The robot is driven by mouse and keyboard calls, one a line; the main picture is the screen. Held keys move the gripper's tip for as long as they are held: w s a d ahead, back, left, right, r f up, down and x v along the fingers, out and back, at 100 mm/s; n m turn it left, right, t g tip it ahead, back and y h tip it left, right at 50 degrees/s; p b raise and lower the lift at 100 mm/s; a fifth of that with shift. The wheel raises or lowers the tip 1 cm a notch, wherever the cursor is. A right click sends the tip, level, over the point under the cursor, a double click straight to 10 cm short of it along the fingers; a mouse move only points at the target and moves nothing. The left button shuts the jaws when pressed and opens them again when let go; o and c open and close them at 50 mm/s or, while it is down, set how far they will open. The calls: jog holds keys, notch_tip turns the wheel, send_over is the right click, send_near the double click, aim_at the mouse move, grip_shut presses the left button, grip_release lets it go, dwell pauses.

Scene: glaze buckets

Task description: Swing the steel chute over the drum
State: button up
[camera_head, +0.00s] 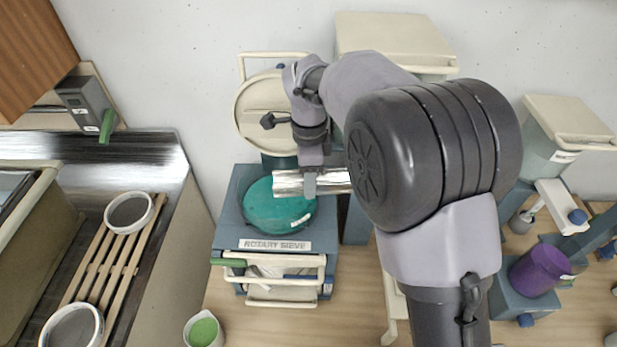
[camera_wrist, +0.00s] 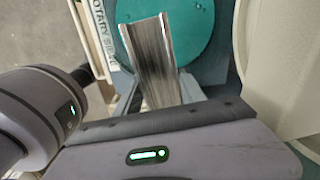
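The steel chute (camera_head: 338,182) is a shiny open trough lying roughly level. Its left end overlaps the right part of the teal drum (camera_head: 262,212) in the head view. The drum is round and sits on top of the blue rotary sieve (camera_head: 228,232). In the wrist view the chute (camera_wrist: 150,55) points up the picture, its far end in front of the teal drum (camera_wrist: 192,22). My gripper (camera_head: 310,186) points down at the chute, its tip overlapping the trough. Whether the fingers clasp the chute or only touch it is hidden.
A cream round lid (camera_head: 258,100) stands open behind the drum. A cream-lidded bin (camera_head: 395,35) is at the back. A purple bucket (camera_head: 540,268) is at right. A sink with a wooden rack (camera_head: 118,262) is at left. A white bucket of green glaze (camera_head: 204,331) stands in front.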

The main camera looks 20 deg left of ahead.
jog(key=o, duration=0.4)
jog(key=shift+o, duration=0.2)
jog(key=shift+r, duration=0.1)
notch_tip(320, 180, up, 17)
jog(key=p, duration=0.4)
jog(key=shift+r, duration=0.15)
jog(key=shift+c, duration=0.2)
